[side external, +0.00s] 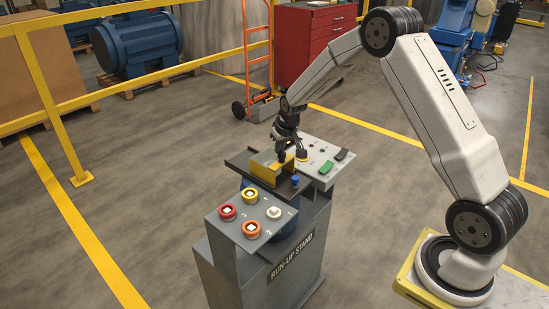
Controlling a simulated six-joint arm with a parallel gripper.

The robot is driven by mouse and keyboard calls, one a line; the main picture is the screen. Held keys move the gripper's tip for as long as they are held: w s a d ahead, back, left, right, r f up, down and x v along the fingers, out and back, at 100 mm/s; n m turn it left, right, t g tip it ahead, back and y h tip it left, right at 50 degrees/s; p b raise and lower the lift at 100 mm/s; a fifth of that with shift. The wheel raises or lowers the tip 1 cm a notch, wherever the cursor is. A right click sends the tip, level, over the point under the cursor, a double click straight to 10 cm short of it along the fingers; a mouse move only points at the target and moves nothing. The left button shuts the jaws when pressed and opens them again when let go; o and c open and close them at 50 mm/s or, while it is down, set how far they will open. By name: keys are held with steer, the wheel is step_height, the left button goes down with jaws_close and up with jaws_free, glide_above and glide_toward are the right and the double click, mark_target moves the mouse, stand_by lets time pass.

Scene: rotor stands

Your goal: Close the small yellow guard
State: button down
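The yellow guard (264,168) is a small yellow plate standing up in the dark grey tray in the middle of the grey run-up stand (262,268). My gripper (291,157) points down from above, just behind and to the right of the guard. Its dark fingertips are small and overlap the guard's right end in the picture. I cannot tell whether they touch it or how far apart they are. The guard's lower edge and hinge side are partly hidden.
The stand's front panel (243,232) carries red, yellow, orange and white ringed parts. A small blue knob (295,181) stands to the right of the guard. The back panel (311,149) has a green switch (326,167) and a black one (341,155).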

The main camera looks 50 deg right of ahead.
mark_target(270, 151)
steer(key=shift+s+f, duration=0.2)
steer(key=shift+s, duration=0.05)
steer(key=shift+w, duration=0.1)
steer(key=shift+w+d+r, duration=0.1)
steer(key=shift+w+d, duration=0.15)
steer(key=shift+w, duration=0.75)
steer(key=shift+w+d+r, duration=0.1)
steer(key=shift+w+d, duration=0.15)
steer(key=shift+w, duration=0.75)
steer(key=d+v, duration=0.1)
steer(key=v, duration=0.9)
steer(key=shift+a, duration=0.45)
steer(key=shift+w, duration=0.1)
steer(key=shift+a, duration=0.1)
steer(key=s+a+f+n, duration=0.1)
steer(key=s+a, duration=0.4)
steer(key=s, duration=0.3)
steer(key=s+a+f+n, duration=0.1)
steer(key=s+a, duration=0.4)
steer(key=s, duration=0.4)
steer(key=s+a+f+n+g+y, duration=0.1)
steer(key=s+a, duration=0.4)
steer(key=s, duration=0.3)
steer(key=shift+s+a+f, duration=0.3)
steer(key=shift+s+a, duration=0.05)
steer(key=shift+a, duration=0.05)
